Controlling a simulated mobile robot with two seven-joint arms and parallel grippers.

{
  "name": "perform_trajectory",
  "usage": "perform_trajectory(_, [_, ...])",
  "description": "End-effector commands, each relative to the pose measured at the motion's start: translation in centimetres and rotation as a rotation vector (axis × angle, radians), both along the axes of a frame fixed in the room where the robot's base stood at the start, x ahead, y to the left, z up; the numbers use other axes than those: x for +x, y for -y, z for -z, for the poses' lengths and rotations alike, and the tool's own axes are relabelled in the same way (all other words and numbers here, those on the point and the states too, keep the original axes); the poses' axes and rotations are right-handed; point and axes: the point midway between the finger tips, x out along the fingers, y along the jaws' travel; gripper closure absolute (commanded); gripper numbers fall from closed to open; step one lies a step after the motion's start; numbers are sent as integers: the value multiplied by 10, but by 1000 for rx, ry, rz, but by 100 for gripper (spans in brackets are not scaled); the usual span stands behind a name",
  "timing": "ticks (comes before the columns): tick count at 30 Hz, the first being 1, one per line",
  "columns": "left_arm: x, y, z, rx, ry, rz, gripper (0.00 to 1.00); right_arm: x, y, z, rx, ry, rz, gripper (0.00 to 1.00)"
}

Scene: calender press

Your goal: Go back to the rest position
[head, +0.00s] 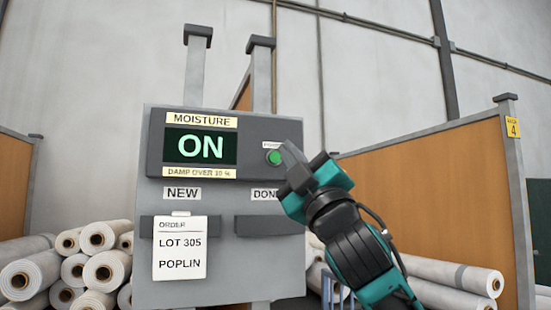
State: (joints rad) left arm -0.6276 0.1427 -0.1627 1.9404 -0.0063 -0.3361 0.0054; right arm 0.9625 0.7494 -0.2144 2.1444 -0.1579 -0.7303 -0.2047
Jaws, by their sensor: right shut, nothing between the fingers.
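My right gripper (288,158) is shut and empty, with its tip close to the green button (274,158) on the moisture panel (223,146). I cannot tell whether it touches the button. My right arm comes up from the lower right and covers part of the DONE label (266,194). The panel's display (201,147) reads ON in green. My left gripper is not in view.
The grey cabinet (223,275) carries an order card (180,248) reading LOT 305 POPLIN under NEW. The holder (268,225) under DONE shows no card. Fabric rolls (30,274) lie at left and right (451,274). An orange partition (430,190) stands at right.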

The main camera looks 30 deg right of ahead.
Motion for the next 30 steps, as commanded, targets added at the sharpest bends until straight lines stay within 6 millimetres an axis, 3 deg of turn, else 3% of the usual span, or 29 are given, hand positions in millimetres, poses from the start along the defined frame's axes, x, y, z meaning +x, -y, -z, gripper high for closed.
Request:
perform_trajectory(6, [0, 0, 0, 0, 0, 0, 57, -9, -2, 0, 0, -1, 0, 100])
perform_trajectory(21, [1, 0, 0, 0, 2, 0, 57, -4, -3, 6, 4, -13, -7, 100])
perform_trajectory(23, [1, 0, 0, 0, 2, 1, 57, 5, -5, 19, 11, -42, -21, 100])
perform_trajectory(26, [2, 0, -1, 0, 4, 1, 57, 30, -11, 60, 41, -132, -67, 100])
perform_trajectory(30, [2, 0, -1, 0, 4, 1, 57, 69, -24, 152, 116, -310, -153, 100])
